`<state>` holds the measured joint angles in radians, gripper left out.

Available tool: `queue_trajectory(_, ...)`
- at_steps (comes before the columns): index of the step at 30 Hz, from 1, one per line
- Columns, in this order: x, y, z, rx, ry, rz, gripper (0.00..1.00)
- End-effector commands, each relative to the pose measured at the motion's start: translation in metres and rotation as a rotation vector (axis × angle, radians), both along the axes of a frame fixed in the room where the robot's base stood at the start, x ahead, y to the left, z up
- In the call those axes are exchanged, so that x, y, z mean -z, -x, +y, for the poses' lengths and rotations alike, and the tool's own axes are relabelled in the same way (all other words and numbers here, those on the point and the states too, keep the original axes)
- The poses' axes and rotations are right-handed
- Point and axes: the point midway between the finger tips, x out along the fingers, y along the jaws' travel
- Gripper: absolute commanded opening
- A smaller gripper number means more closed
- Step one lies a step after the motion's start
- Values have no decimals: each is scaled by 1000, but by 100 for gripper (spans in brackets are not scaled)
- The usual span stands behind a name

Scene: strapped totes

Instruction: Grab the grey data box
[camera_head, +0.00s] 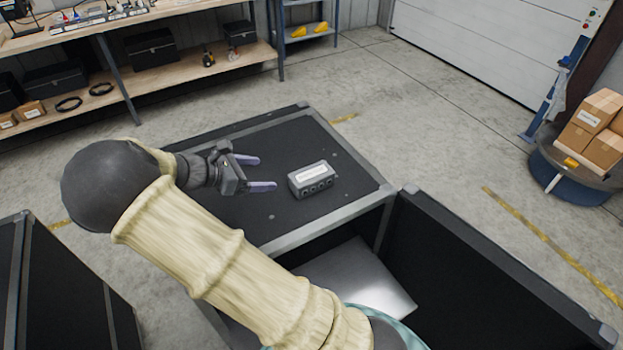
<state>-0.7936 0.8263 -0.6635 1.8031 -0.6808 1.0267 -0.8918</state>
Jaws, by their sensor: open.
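The grey data box (312,179) lies on the black top of a metal-edged case (284,235). It has a white label on its top and a row of dark round ports on the side facing me. My gripper (262,173) is to the left of the box. Its two pale fingers point right, toward the box, and are apart with nothing between them. A gap shows between the fingertips and the box. How high the gripper is above the case top is hard to tell.
An open black panel (490,270) stands at the right of the case, with a silvery surface (362,280) inside. Another black case (60,285) is at lower left. Shelving (150,75) is at the back, cartons (600,130) at right. Concrete floor lies clear between.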

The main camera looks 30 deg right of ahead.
Motion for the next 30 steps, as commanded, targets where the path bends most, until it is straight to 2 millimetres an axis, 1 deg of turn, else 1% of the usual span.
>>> queue_trajectory(5, 11, 1, -27, 10, 3, 3, 82)
queue_trajectory(12, 31, 0, -67, 14, 2, 3, 82)
queue_trajectory(18, 48, -1, -96, 12, 2, 3, 82)
queue_trajectory(22, 54, -2, -105, 8, 0, 1, 82)
queue_trajectory(30, 56, -3, -105, 6, -2, -1, 82)
